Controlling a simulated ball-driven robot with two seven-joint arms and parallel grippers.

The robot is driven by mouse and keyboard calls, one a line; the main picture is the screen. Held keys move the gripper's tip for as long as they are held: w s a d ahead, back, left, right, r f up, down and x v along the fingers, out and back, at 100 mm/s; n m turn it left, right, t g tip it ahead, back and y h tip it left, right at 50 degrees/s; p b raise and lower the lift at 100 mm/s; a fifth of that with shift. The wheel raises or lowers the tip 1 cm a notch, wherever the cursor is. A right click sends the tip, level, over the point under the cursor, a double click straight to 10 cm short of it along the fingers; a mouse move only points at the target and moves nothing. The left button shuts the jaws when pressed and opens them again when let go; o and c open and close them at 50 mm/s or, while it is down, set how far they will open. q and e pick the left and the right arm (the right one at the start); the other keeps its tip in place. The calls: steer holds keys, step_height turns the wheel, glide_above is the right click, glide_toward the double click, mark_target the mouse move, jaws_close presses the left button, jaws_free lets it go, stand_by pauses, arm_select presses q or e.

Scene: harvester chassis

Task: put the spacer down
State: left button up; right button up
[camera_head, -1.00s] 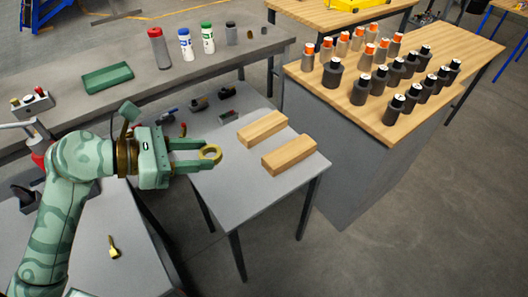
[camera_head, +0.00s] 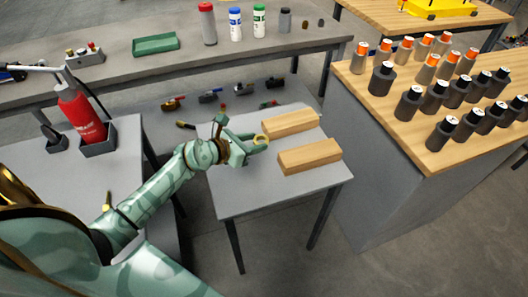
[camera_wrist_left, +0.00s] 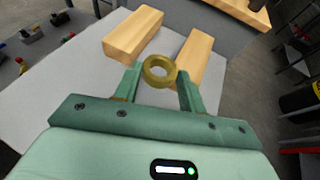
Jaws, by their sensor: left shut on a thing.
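The spacer is a brass-yellow ring (camera_head: 261,140), small in the head view. In the left wrist view the ring (camera_wrist_left: 160,71) sits between the two green fingertips, with its hole showing. My left gripper (camera_head: 256,143) is shut on it, over the small grey table (camera_head: 262,195). The ring is close to the near ends of two wooden blocks, the rear block (camera_head: 290,123) and the front block (camera_head: 309,156). Whether the ring touches the table or a block cannot be told. My right gripper is not in view.
A red extinguisher (camera_head: 80,113) stands in a grey holder on the left bench. A green tray (camera_head: 156,43) and several bottles stand on the back bench. A wooden-topped bench (camera_head: 445,140) with many dark and orange-capped bottles is at right. The small table's front is clear.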

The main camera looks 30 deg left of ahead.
arm_select(q)
steer(key=b, duration=0.4)
glide_above(262, 153)
steer(key=s, duration=0.1)
steer(key=f, duration=0.5)
steer(key=shift+s+d+f, duration=0.15)
steer(key=shift+s+f, duration=0.05)
steer(key=shift+f, duration=0.15)
steer(key=shift+w+f, duration=0.2)
steer(key=shift+w, duration=0.15)
steer(key=f+b, duration=0.1)
steer(key=f, duration=0.1)
steer(key=f+b, duration=0.2)
steer(key=shift+w, duration=0.4)
steer(key=shift+r, duration=0.25)
steer(key=shift+s+a+f, duration=0.1)
steer(key=shift+a+f, duration=0.1)
steer(key=o, duration=1)
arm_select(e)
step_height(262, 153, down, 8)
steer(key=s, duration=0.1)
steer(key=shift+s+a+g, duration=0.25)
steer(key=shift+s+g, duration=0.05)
arm_select(q)
steer(key=shift+o, duration=0.2)
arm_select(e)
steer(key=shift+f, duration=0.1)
